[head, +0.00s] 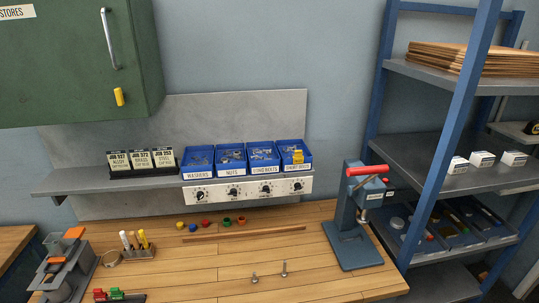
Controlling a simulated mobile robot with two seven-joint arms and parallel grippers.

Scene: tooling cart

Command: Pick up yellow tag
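A small upright yellow piece (298,156) sits in the rightmost blue bin (296,168) on the wall shelf and stands out above the contents. Another yellow piece (119,97) is on the green cabinet door, below its handle. Both are small, and I cannot tell for certain which one is the tag. Neither of my grippers shows in the head view.
Several blue bins line the grey shelf (80,182), above a white panel with knobs (248,191). Small coloured pieces (209,224) lie on the wooden bench (200,268). A press with a red handle (354,245) stands at right, beside blue-framed shelving (455,125).

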